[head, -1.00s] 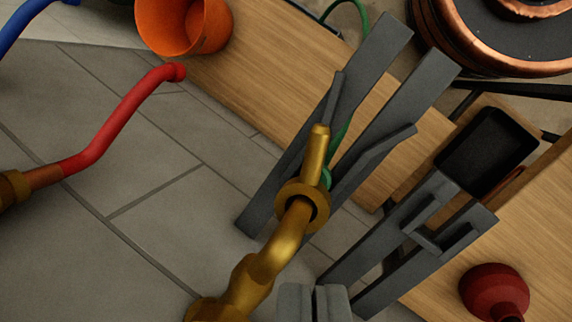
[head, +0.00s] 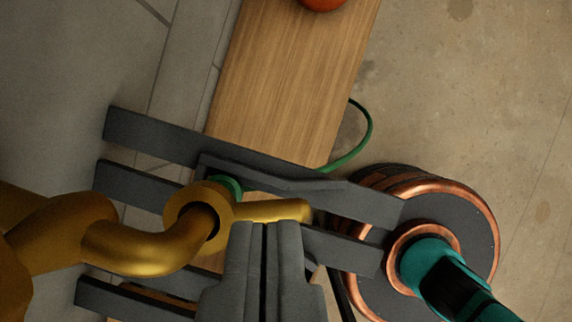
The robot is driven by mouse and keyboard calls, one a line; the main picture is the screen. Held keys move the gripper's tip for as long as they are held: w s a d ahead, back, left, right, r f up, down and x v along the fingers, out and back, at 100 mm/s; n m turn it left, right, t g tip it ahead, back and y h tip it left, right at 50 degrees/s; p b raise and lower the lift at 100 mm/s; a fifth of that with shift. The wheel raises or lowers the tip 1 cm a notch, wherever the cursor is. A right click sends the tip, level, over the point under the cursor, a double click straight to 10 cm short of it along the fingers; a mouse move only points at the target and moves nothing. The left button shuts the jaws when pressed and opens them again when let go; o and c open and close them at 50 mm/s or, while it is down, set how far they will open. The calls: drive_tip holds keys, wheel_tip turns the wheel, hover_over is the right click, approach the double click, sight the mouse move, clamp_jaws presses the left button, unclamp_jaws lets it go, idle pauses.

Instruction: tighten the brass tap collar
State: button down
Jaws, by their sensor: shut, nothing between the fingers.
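The brass tap (head: 140,245) comes in from the left of the head view. The brass collar (head: 182,205) is a thick ring around the tap's dark-mouthed end. A brass lever (head: 270,211) sticks out from the collar towards the right. My gripper (head: 265,228) is at bottom centre, its two grey fingers together with nothing between them. Its tips are just below the lever in the picture, right of the collar. They look very close to the lever, but I cannot tell whether they touch. The collar's threads are not visible.
Grey slats (head: 150,135) run behind the tap and collar. A green hose (head: 362,140) curves behind them. A copper-rimmed reel (head: 480,215) with a teal and black part (head: 430,265) stands at lower right. A wooden board (head: 290,80) and an orange object (head: 322,3) lie beyond.

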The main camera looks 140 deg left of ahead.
wheel_tip(320, 180, down, 10)
drive_tip(key=shift+f+n, duration=0.2)
drive_tip(key=shift+n, duration=0.2)
idle(0.6)
drive_tip(key=shift+s, duration=0.15)
drive_tip(key=shift+s+a+m+g+h, duration=0.3)
drive_tip(key=shift+s+a+m, duration=0.2)
drive_tip(key=shift+m, duration=0.6)
drive_tip(key=shift+s+a, duration=0.45)
